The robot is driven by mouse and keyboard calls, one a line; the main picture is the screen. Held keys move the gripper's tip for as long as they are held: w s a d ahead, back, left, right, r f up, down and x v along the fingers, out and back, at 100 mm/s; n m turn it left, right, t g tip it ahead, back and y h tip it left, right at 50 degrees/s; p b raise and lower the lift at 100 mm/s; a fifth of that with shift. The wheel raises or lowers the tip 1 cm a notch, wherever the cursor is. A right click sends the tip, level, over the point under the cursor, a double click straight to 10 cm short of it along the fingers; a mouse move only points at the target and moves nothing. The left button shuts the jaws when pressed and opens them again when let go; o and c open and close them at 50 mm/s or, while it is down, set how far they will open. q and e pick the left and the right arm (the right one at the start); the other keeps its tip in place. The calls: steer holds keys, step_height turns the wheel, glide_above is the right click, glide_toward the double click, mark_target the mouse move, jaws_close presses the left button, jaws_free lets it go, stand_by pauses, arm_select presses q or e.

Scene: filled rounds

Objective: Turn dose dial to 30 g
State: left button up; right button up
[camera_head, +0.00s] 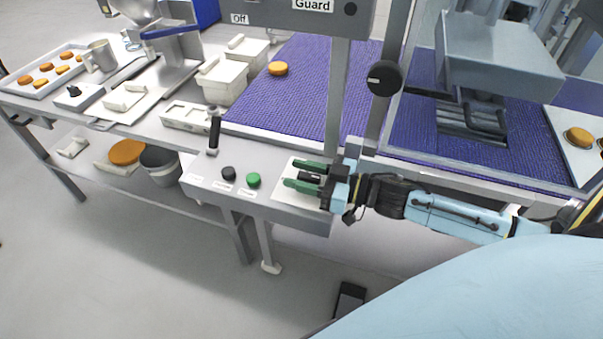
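My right gripper (292,173) has two green fingers, spread apart over a white plate (284,196) at the right end of the grey control panel. A small black knob (312,178), which looks like the dose dial, shows between the fingers, close to the palm. A gap shows beside it; I cannot tell whether a finger touches it. The scale and its 30 g mark cannot be read, as the gripper covers part of the plate. My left gripper is out of view.
Left on the panel (205,168) are a black button (228,173), a green button (253,180) and an upright black lever (214,133). A larger black knob (384,78) with a white mark is on the frame behind. A purple belt (300,90) carries an orange round (278,69).

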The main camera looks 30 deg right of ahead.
steer(key=shift+c, duration=0.3)
jaws_close()
steer(key=shift+n+g+y, duration=0.9)
steer(key=shift+g+y, duration=0.1)
steer(key=shift+a, duration=0.1)
steer(key=shift+o, duration=0.3)
jaws_free()
steer(key=shift+s, duration=0.1)
steer(key=p+v, duration=0.1)
steer(key=v, duration=1.2)
